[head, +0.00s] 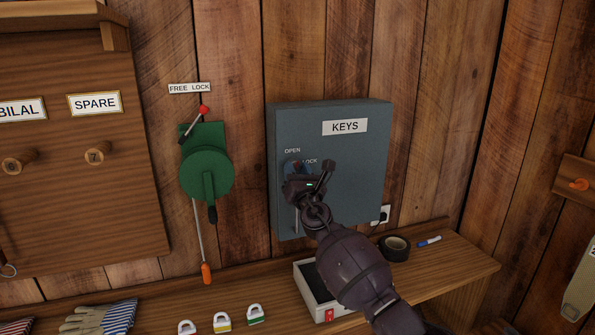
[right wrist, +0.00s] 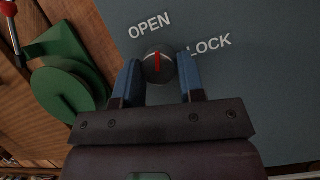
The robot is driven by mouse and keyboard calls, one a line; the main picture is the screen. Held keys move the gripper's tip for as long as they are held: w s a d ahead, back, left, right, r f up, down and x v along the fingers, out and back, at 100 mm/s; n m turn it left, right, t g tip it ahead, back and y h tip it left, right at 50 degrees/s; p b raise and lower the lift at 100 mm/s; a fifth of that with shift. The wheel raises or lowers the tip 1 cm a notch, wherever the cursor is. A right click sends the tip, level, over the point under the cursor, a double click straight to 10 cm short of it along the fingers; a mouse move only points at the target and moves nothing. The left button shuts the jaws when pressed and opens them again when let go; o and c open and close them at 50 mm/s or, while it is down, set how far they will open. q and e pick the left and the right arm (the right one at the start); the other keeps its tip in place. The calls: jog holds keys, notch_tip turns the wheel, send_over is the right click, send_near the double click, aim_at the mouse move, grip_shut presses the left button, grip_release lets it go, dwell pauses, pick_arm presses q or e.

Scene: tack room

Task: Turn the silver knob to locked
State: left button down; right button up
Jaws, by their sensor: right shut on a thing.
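The grey key cabinet (head: 345,195), labelled KEYS, hangs on the plank wall. Its round knob (right wrist: 158,65) looks dark grey with a light edge and a red pointer line. The words OPEN and LOCK stand above it and to its upper right. In the right wrist view the red line points up, close to OPEN and away from LOCK. My right gripper (head: 298,168) is at the cabinet front, its blue fingers (right wrist: 160,82) on either side of the knob, shut on it. In the head view the gripper hides the knob. My left gripper is not in view.
A green lever device (head: 207,172) with red and orange handles is left of the cabinet. Below, a wooden shelf (head: 455,270) holds a white box (head: 303,278), black tape (head: 395,249), a marker (head: 429,241), several padlocks and gloves (head: 95,318). A pegboard (head: 75,190) hangs at left.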

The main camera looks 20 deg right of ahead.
jog(key=m+h, duration=0.1)
jog(key=m, duration=0.1)
jog(key=m+h, duration=0.2)
jog(key=m, duration=0.1)
jog(key=shift+a+m, duration=0.15)
jog(key=shift+m, duration=0.15)
jog(key=shift+a+r+m+g+h+p, duration=0.15)
jog(key=shift+m+g+h, duration=0.55)
jog(key=shift+m, duration=1.4)
jog(key=shift+m+g+h+p, duration=0.3)
jog(key=shift+m+g+h, duration=0.4)
jog(key=shift+m, duration=1.4)
jog(key=shift+a+r+m+g+h+p, duration=0.15)
jog(key=shift+m+g+h, duration=0.55)
jog(key=shift+m, duration=1.4)
jog(key=shift+d, duration=0.1)
jog(key=o, duration=0.9)
jog(key=shift+s+f, duration=0.1)
